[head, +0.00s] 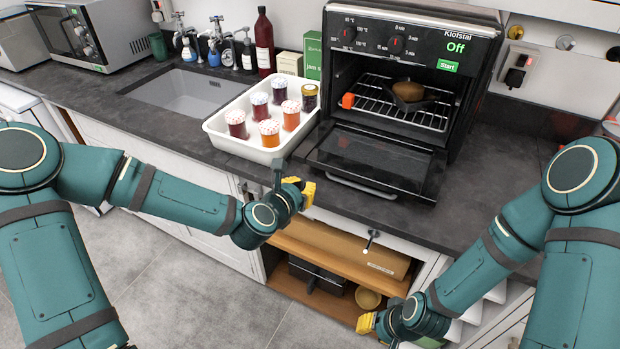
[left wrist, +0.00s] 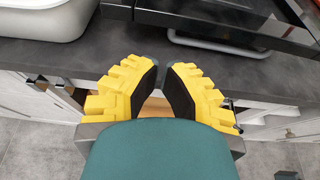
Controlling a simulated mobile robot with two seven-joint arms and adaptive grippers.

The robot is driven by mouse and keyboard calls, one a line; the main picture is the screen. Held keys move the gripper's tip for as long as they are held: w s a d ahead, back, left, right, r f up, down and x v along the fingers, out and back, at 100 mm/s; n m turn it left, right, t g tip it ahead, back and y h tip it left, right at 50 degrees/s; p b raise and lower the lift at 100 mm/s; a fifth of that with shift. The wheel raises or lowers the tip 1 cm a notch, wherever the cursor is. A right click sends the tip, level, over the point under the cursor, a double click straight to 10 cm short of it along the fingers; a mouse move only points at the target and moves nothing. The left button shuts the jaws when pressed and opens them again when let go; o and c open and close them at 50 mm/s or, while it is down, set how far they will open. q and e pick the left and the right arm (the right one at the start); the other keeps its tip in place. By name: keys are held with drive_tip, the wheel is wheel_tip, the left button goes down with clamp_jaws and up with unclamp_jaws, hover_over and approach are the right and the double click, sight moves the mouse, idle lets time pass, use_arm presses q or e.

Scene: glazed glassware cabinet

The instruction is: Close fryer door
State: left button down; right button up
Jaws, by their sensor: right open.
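The black fryer oven (head: 410,60) stands on the counter with its front door (head: 375,158) folded down, open and roughly level. The door's handle bar (head: 361,186) runs along its front edge and also shows in the left wrist view (left wrist: 215,47). My left gripper (head: 303,190) is just in front of the counter edge, left of and below the handle, apart from it.
A wire rack (head: 425,117) inside the fryer bears a small pan (head: 408,101) with a brown item. A white tray (head: 217,133) of several jars stands close left of the door. Below is an open cabinet shelf (head: 300,248).

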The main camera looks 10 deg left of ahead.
sight(318, 185)
use_arm(q)
drive_tip(key=b+x, duration=0.1)
drive_tip(key=x, duration=0.8)
drive_tip(key=shift+w+d+f, duration=0.15)
drive_tip(key=shift+f, duration=0.05)
use_arm(e)
drive_tip(key=shift+w+f, duration=0.1)
drive_tip(key=shift+f, duration=0.5)
use_arm(q)
drive_tip(key=shift+r, duration=0.1)
